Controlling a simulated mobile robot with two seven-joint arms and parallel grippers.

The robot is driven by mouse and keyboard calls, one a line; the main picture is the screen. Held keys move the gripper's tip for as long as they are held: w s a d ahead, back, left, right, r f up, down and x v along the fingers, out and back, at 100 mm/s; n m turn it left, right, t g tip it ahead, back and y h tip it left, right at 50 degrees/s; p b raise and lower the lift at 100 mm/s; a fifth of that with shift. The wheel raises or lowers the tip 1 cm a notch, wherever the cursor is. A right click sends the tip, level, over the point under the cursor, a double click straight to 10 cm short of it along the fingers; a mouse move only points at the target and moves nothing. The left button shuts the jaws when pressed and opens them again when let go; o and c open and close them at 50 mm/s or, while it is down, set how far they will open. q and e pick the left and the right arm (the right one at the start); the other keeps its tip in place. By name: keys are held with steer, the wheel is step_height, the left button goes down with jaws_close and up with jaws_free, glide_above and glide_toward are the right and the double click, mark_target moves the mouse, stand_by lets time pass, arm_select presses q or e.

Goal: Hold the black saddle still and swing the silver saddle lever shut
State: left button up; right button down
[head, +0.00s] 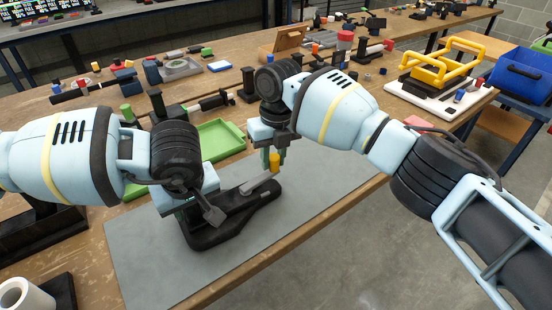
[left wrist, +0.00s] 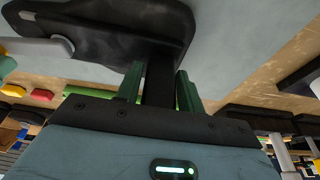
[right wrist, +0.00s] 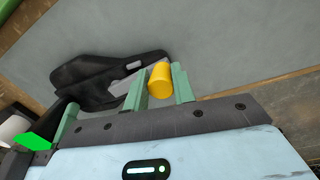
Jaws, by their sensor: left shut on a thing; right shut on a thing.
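The black saddle (head: 212,232) sits on the grey mat and also shows in the left wrist view (left wrist: 120,22). My left gripper (head: 190,208) is shut on a narrow black part of the saddle, between its green fingers in the left wrist view (left wrist: 159,85). The silver saddle lever (head: 258,183) extends over the saddle toward the right, with a yellow end (head: 275,161). My right gripper (head: 270,158) is shut on the lever's yellow end, which lies between its fingers in the right wrist view (right wrist: 160,80). My fingers partly hide the lever.
The grey mat (head: 145,262) has free room in front and to the right. A green tray (head: 215,138) lies behind my left gripper. A white cylinder (head: 20,293) stands at the front left. Tools and small parts crowd the bench behind.

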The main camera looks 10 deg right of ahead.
arm_select(q)
steer(key=shift+a, duration=0.1)
arm_select(e)
steer(key=shift+w+d, duration=0.15)
steer(key=shift+w, duration=0.05)
steer(key=c, duration=1.1)
jaws_free()
steer(key=shift+s, duration=0.1)
steer(key=shift+r, duration=0.2)
steer(key=shift+a+r, duration=0.2)
steer(key=shift+r, duration=3.15)
arm_select(q)
steer(key=o, duration=1.4)
steer(key=shift+c, duration=0.2)
steer(key=shift+r, duration=0.1)
